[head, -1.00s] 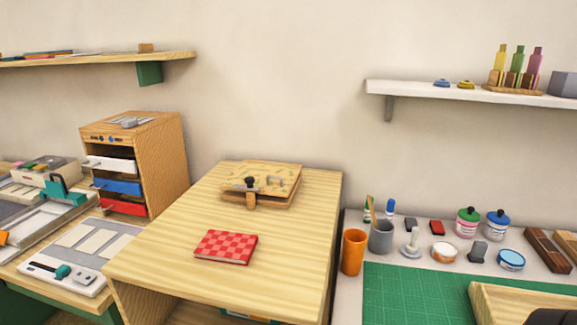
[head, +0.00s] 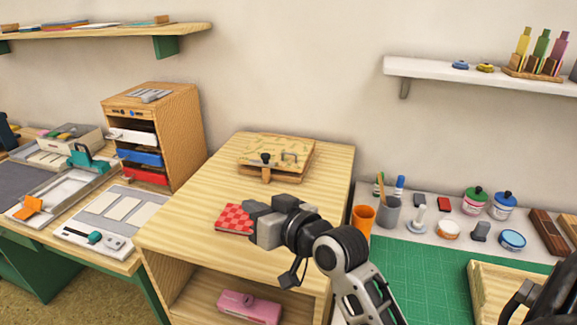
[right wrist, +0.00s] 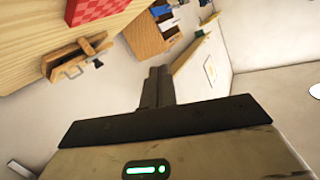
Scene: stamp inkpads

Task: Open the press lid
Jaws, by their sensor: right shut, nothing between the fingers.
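The wooden press (head: 276,151) sits at the back of the light wooden cabinet top in the head view. My right gripper (head: 258,208) is in front of the press, above the cabinet top and apart from the press. Its fingers (right wrist: 157,84) are together and empty in the right wrist view. My left gripper is not in view.
A red checked book (head: 232,219) lies in front of the press, partly behind my right gripper. An orange cup (head: 362,220) and a grey cup (head: 388,213) stand right of the cabinet. A drawer unit (head: 181,128) stands at left. The cabinet top (head: 190,222) is otherwise clear.

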